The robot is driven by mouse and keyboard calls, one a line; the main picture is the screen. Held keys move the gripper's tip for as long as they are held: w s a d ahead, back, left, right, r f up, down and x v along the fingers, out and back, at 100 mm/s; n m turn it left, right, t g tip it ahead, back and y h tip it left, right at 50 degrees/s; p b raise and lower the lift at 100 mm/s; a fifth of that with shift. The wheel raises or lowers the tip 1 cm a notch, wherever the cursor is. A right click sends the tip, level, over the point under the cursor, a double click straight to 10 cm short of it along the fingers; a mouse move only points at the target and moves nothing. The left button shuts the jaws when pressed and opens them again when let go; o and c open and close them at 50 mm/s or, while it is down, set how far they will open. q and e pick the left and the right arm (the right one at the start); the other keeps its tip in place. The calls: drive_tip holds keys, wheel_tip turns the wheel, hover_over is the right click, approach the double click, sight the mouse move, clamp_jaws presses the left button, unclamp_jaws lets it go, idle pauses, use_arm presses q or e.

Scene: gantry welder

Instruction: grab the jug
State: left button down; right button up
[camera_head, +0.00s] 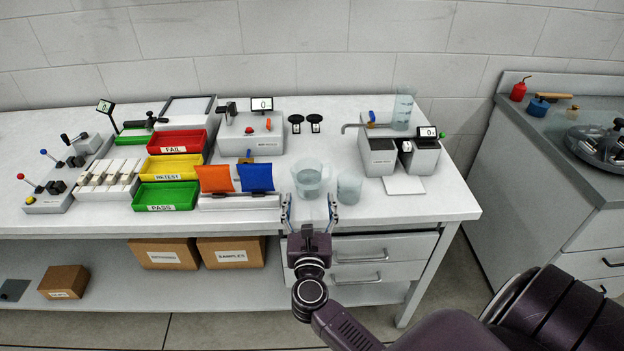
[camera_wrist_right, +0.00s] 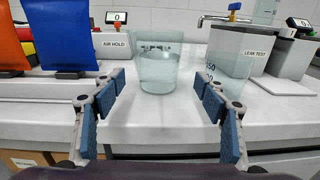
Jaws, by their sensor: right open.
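The clear jug (camera_head: 308,180) stands upright near the front edge of the white bench, with liquid in its lower part. In the right wrist view the jug (camera_wrist_right: 157,68) is straight ahead, just beyond the gap between the fingers. My right gripper (camera_head: 310,206) is open and empty at the bench's front edge, with one finger on each side of the line to the jug. The fingers (camera_wrist_right: 160,95) look apart from it. A smaller clear beaker (camera_head: 349,187) stands close to the jug's right; the right finger partly covers it in the wrist view. My left gripper is not in view.
Orange (camera_head: 215,179) and blue pouches (camera_head: 257,177) stand in a rack left of the jug. The leak test station (camera_head: 379,157) with a tap is to the right. A tall clear cylinder (camera_head: 402,110) stands behind it. Behind the jug, the bench is fairly clear.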

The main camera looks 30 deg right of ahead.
sight(309, 189)
drive_tip(key=x, duration=0.2)
drive_tip(key=p+x, duration=0.1)
drive_tip(key=x, duration=0.2)
drive_tip(key=shift+w+r+p, duration=0.2)
drive_tip(key=shift+r+p, duration=0.05)
drive_tip(key=shift+p, duration=0.05)
drive_tip(key=shift+w+d+f, duration=0.15)
drive_tip(key=shift+w+d, duration=0.2)
drive_tip(key=shift+w, duration=0.1)
drive_tip(key=c, duration=1.5)
